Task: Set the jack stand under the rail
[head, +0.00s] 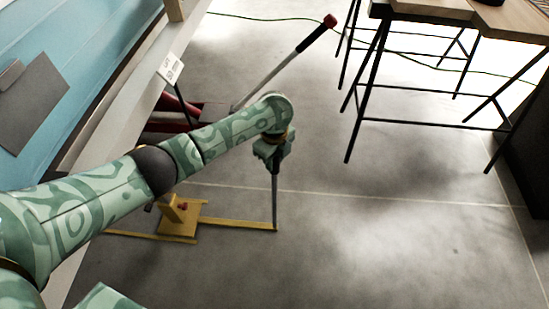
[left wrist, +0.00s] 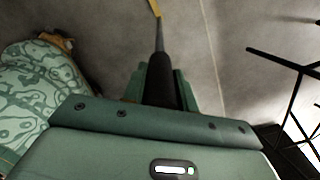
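The jack stand (head: 180,222) is yellow, with a short post, a small red part and a flat base on the floor. A yellow bar runs from it to the right, up to an upright dark rod. My left gripper (head: 273,158) is shut on the black grip at the top of this rod (head: 275,200). The left wrist view shows the black grip (left wrist: 161,80) between my fingers, with yellow at the rod's far end. The pale rail (head: 112,95) seems to be the camper's lower edge. My arm hides part of it, so I cannot tell whether the stand is under it. My right gripper is not visible.
A red floor jack (head: 175,115) with a long red-tipped handle (head: 290,62) reaches out from the camper, close behind my arm. A small white sign (head: 171,69) is on the camper's side. A black-legged table (head: 430,15) stands at upper right.

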